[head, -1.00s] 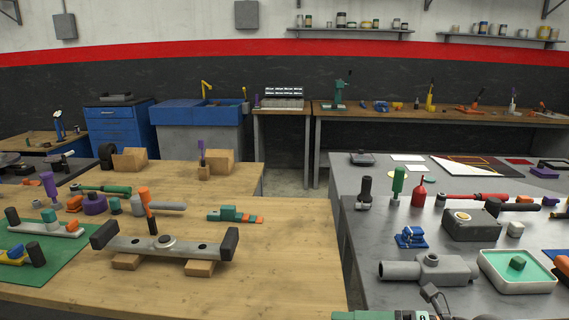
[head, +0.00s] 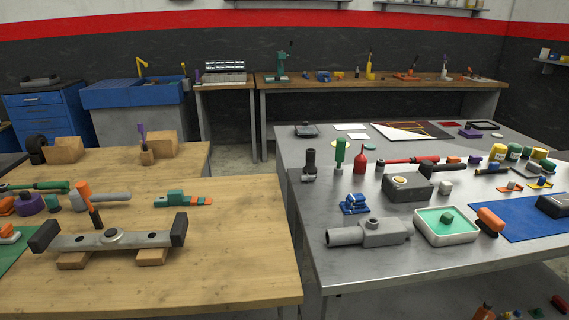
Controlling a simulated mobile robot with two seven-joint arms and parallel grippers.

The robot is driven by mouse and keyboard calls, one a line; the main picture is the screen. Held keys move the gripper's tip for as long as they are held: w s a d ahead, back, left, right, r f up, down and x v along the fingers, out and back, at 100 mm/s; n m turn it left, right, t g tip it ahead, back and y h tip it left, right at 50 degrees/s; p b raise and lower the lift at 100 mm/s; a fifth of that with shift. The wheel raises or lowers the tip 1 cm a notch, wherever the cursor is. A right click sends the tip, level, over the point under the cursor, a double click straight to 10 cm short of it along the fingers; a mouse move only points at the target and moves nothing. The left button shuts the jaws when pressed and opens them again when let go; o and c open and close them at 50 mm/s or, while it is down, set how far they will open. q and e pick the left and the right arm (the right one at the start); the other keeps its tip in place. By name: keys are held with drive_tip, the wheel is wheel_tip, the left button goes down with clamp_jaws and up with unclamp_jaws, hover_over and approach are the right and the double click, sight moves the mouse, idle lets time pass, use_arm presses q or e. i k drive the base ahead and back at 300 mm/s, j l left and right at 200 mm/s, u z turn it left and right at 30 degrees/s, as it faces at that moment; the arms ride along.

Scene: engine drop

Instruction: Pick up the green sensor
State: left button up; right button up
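No part is clearly marked as the green sensor. A green block with an orange stepped end (head: 183,199) lies on the wooden table (head: 230,265), behind the grey bar part. A small dark green block (head: 446,217) sits in a white tray with a green inside (head: 474,236) on the grey metal table (head: 345,268). Neither of my grippers is in view, so I cannot see whether they are open or shut.
A grey bar part (head: 148,239) with black ends rests on wooden blocks. A grey pipe-shaped housing (head: 383,233), blue part (head: 354,204) and orange-and-black part (head: 490,221) stand near the tray. A gap separates the tables. The wooden table's front right is clear.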

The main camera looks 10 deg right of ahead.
sight(447, 218)
drive_tip(key=z, duration=1.5)
